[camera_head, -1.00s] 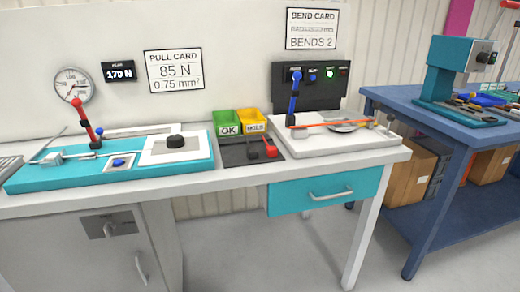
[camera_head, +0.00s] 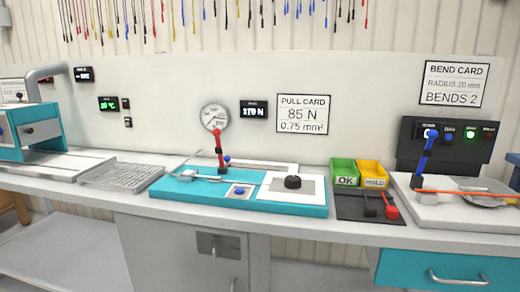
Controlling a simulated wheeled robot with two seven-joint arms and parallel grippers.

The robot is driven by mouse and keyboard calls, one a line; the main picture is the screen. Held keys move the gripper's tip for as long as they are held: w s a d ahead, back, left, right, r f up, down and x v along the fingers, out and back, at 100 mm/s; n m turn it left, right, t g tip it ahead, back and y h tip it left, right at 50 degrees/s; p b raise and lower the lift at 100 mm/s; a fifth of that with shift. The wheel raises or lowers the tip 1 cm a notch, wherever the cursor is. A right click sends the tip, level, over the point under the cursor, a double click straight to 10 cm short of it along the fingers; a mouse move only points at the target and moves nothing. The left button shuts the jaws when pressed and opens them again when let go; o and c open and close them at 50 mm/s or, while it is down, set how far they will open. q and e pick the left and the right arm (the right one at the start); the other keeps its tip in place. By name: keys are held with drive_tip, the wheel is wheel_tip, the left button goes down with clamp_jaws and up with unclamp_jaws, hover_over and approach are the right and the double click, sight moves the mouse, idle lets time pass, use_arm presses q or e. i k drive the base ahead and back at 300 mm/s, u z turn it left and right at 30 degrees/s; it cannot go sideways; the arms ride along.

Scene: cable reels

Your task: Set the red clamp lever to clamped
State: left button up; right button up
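The red clamp lever (camera_head: 219,149) stands nearly upright on the teal pull-test fixture (camera_head: 293,210), with a red knob at its top and a dark base. A blue knob (camera_head: 227,159) sits just right of its base. A grey metal clamp block with a rod (camera_head: 195,174) lies at the left of the fixture, and a black round knob (camera_head: 292,182) sits on its white plate at the right. I cannot tell from the lever's angle whether it is clamped. Neither of my grippers is in view.
A dial gauge (camera_head: 214,116) and pull card (camera_head: 302,114) are on the wall behind. Green OK bin (camera_head: 345,171) and yellow HOLD bin (camera_head: 372,174) stand right of the fixture. A bend station with a blue lever (camera_head: 426,152) is far right. A grey ribbed tray (camera_head: 124,176) lies left.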

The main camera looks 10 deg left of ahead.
sight(216, 132)
drive_tip(key=k, duration=0.5)
drive_tip(key=u, duration=0.95)
drive_tip(key=i, duration=1)
drive_tip(key=z, duration=1.4)
